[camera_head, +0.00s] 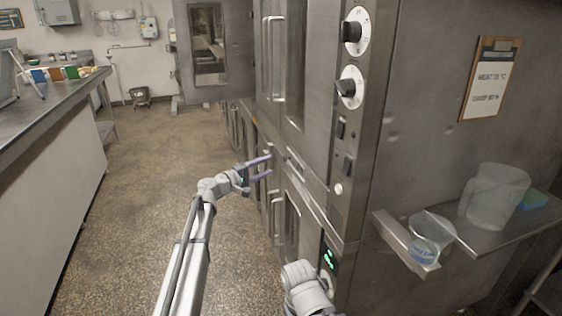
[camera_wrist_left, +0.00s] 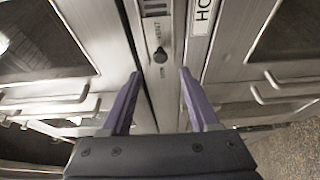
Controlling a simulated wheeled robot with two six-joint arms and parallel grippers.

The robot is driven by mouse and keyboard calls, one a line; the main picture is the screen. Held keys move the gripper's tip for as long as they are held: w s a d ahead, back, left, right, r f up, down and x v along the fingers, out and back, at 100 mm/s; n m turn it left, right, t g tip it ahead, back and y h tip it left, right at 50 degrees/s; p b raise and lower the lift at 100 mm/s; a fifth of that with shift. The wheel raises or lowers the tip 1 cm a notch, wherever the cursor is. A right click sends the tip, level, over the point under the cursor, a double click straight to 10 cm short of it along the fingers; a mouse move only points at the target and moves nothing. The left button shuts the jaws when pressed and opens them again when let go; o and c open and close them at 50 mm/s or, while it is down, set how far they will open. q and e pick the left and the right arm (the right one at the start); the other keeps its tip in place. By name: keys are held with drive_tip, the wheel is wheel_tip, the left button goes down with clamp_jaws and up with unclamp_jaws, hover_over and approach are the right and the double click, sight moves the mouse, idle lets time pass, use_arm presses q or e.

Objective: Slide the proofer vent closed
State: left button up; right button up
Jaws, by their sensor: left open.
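The proofer vent shows in the left wrist view as a narrow metal plate with a small dark knob (camera_wrist_left: 160,54) and lettering beside it that seems to read VENT. It lies on the strip between two doors. My left gripper (camera_head: 268,167) is open in front of the oven and proofer front in the head view. In the left wrist view its two purple fingers (camera_wrist_left: 160,73) stand apart, one on each side of the knob's line, with nothing between them. I cannot tell how far the tips are from the plate. The knob cannot be made out in the head view. My right gripper is not in view.
Long door handles (camera_wrist_left: 45,98) stick out on both sides of the strip. The floor (camera_head: 130,200) to the left is clear up to the counter (camera_head: 45,105).

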sight(284, 159)
use_arm(q)
drive_tip(key=x, duration=0.8)
drive_tip(key=shift+s, duration=0.1)
clamp_jaws()
idle(0.4)
idle(0.9)
